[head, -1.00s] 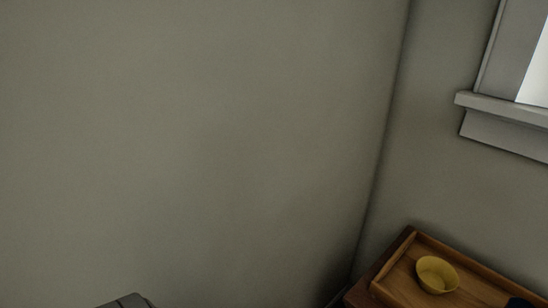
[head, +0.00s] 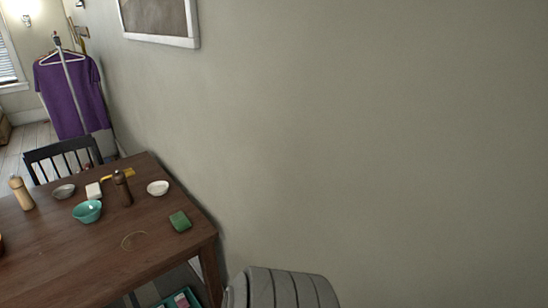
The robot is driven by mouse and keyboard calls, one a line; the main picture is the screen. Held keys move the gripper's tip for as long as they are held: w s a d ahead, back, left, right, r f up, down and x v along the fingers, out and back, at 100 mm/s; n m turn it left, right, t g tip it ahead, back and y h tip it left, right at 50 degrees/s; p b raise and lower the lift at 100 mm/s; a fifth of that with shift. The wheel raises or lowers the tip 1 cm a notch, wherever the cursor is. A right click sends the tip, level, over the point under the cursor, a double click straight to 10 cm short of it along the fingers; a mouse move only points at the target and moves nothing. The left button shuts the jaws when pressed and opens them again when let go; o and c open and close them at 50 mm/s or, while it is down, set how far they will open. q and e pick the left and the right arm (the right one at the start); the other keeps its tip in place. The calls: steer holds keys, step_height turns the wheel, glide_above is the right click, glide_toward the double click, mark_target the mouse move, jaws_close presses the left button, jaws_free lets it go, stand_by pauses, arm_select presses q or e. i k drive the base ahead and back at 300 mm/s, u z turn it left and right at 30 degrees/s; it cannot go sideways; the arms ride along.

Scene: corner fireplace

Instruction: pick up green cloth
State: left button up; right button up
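A small green item (head: 180,221), which looks like the folded green cloth, lies on the dark wooden table (head: 70,262) near its right corner in the head view. It is flat on the tabletop with bare wood around it. Neither of my grippers shows in the head view.
Also on the table are a teal bowl (head: 87,211), a white bowl (head: 157,188), a grey bowl (head: 63,191), a dark brown mill (head: 122,188) and a light wooden mill (head: 21,193). A black chair (head: 62,158) stands behind. A grey rounded object (head: 282,288) is at the bottom.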

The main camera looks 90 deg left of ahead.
mark_target(179, 220)
steer(key=u, duration=3.6)
